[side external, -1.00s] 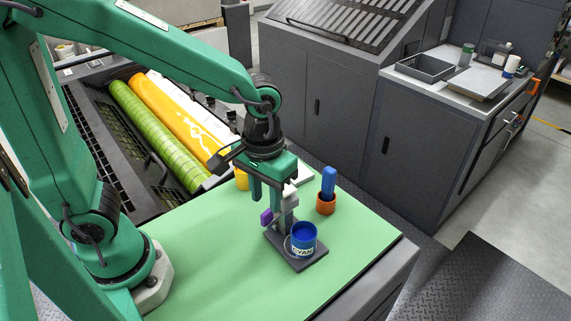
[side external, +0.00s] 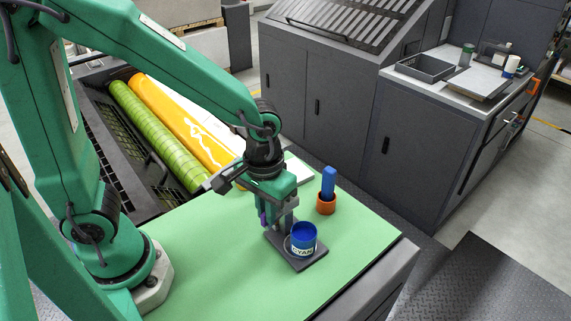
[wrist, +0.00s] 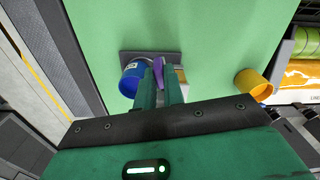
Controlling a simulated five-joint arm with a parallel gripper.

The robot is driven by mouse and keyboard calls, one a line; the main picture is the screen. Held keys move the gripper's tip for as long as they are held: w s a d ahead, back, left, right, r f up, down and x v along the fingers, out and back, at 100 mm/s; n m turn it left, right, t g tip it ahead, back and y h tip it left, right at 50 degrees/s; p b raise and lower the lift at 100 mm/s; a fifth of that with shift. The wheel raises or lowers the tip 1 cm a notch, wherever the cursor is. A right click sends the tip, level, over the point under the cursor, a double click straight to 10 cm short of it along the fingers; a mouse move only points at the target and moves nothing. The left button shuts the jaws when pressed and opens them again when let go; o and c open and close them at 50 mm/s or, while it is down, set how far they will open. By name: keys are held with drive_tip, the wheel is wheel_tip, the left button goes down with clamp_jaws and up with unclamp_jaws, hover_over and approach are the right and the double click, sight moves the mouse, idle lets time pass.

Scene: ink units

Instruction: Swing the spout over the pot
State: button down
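The pot is a blue cup (side external: 302,238) labelled CYAN, upright on the dark grey base plate (side external: 315,256) of a small stand. It also shows in the wrist view (wrist: 131,80). The purple part (wrist: 157,70), apparently on the spout, is beside the pot; only a sliver of it shows in the side view. My gripper (wrist: 159,72) is low over the stand, its two green fingers on either side of the purple part. Whether they press on it cannot be told. The fingers and wrist hide most of the stand's column and the spout's outlet.
An orange holder (side external: 326,206) with a blue upright piece stands behind the pot. A yellow cup (wrist: 252,86) stands apart from the stand in the wrist view. The green tabletop (side external: 220,270) is clear at the front. Printing rollers (side external: 155,135) lie at the back left.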

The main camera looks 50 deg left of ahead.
drive_tip(key=shift+d, duration=0.15)
drive_tip(key=w+d+n, duration=0.4)
drive_tip(key=w+n, duration=0.1)
drive_tip(key=n, duration=1)
drive_tip(key=shift+w+d, duration=0.3)
drive_tip(key=shift+w, duration=0.1)
idle(0.4)
drive_tip(key=c, duration=1.5)
unclamp_jaws()
drive_tip(key=shift+r, duration=0.1)
